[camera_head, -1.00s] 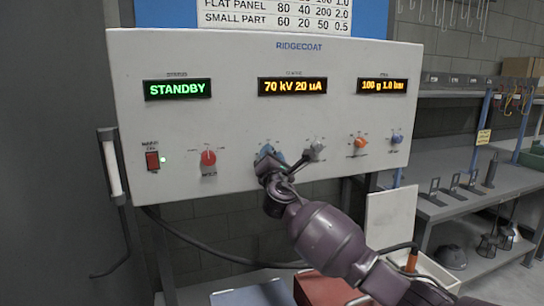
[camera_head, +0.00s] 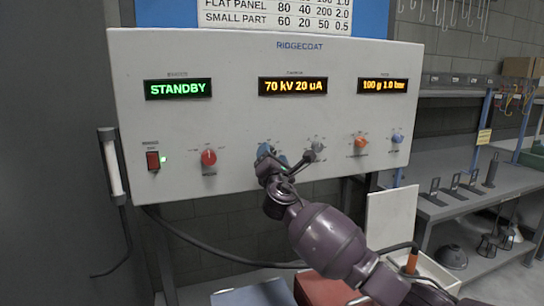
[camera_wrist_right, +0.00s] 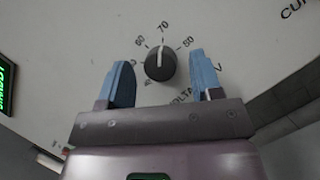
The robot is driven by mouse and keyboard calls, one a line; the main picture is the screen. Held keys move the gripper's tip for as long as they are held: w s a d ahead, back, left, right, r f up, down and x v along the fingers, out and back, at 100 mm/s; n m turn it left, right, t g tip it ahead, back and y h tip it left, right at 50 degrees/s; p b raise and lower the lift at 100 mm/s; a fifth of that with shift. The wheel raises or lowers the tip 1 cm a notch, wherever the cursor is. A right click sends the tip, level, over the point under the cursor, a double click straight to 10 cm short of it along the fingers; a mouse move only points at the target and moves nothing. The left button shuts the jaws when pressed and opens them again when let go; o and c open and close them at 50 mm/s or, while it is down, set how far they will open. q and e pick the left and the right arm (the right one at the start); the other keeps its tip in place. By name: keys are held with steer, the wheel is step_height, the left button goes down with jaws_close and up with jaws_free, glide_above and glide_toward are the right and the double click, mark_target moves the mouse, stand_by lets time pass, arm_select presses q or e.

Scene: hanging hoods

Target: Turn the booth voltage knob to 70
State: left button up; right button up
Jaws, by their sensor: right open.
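The booth voltage knob (camera_wrist_right: 160,64) is a dark round knob in the right wrist view. Its white pointer line is turned up towards the 70 mark, between 60 and 80. My right gripper (camera_wrist_right: 159,59) is open, with one blue finger on each side of the knob and a gap to each. In the head view my right gripper (camera_head: 274,157) is at the panel below the middle display and hides most of this knob. The middle display (camera_head: 292,86) reads 70 kV 20 uA. My left gripper is not in view.
The white control panel (camera_head: 230,120) also carries a grey knob (camera_head: 318,147) close to the right of my gripper, a red knob (camera_head: 209,157), an orange knob (camera_head: 361,143) and a blue knob (camera_head: 397,137). A red switch (camera_head: 153,160) is at the left. The left display (camera_head: 178,89) reads STANDBY.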

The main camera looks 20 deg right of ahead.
steer(key=v, duration=1)
steer(key=shift+s, duration=0.2)
